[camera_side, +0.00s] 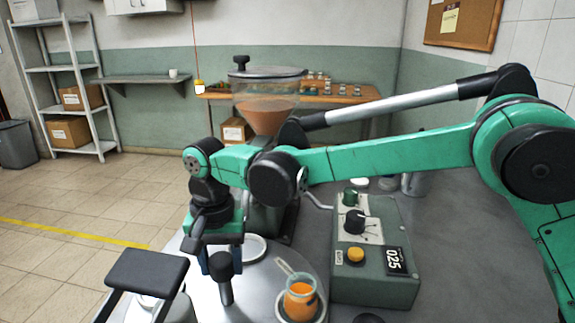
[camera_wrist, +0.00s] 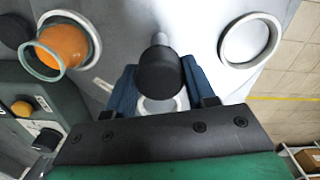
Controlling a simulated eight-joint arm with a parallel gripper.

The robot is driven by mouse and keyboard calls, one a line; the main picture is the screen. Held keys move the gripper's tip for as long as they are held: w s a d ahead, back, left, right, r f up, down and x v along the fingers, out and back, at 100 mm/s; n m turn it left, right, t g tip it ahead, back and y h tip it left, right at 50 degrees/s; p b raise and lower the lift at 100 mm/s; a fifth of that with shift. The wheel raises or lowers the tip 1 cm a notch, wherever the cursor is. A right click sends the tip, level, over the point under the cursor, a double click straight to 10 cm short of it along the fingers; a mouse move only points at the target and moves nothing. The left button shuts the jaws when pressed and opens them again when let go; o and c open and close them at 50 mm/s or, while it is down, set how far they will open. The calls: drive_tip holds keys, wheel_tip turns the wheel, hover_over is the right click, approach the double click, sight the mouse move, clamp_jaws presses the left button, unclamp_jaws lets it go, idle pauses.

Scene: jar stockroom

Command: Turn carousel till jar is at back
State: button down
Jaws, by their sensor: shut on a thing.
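The carousel is a grey round plate (camera_side: 255,290) at the bottom of the side view; it also fills much of the wrist view (camera_wrist: 120,32). An open glass jar with orange contents (camera_side: 300,300) stands upright in a ring seat at the plate's front right; in the wrist view the jar (camera_wrist: 62,46) is at upper left. A black-topped knob (camera_side: 224,264) rises from the plate on a short post. My gripper (camera_side: 222,260) has its blue fingers either side of this knob and is shut on it. The knob (camera_wrist: 158,74) hides part of the plate behind it.
A hopper of brown powder (camera_side: 266,118) stands behind the carousel. A green control box (camera_side: 375,270) reading 025 sits close to the jar's right. An empty white ring seat (camera_side: 248,247) shows on the plate. A black pad on legs (camera_side: 147,273) stands front left.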

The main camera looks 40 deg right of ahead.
idle(0.5)
drive_tip(key=shift+c, duration=1.4)
unclamp_jaws()
drive_tip(key=shift+r, duration=2.85)
